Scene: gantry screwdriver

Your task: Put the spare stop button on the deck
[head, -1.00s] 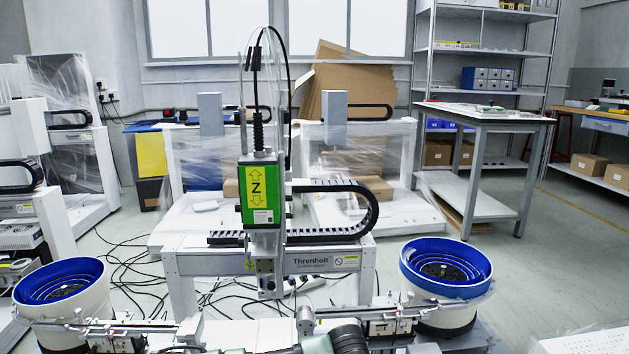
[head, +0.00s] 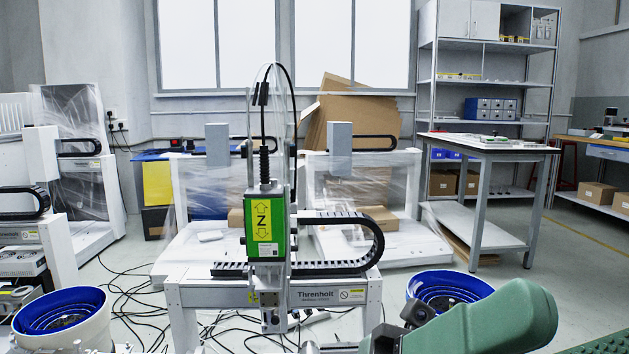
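The gantry screwdriver stands ahead of me, with its green and yellow Z-axis block (head: 266,228) hanging over the "Threnholt" beam (head: 325,296). The screwdriver's lower end (head: 271,318) shows near the bottom edge. The deck below it is cut off by the frame. I cannot make out a spare stop button in this view. A green arm link of mine comes in from the right at the bottom and covers part of the machine. Neither gripper's fingertips show.
Blue-lined feeder bowls stand at the left (head: 62,318) and right (head: 447,288), the right one partly behind my arm. A grey table (head: 455,143) with small items stands at the back right, before shelving (head: 487,80). Cables (head: 125,300) lie on the floor.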

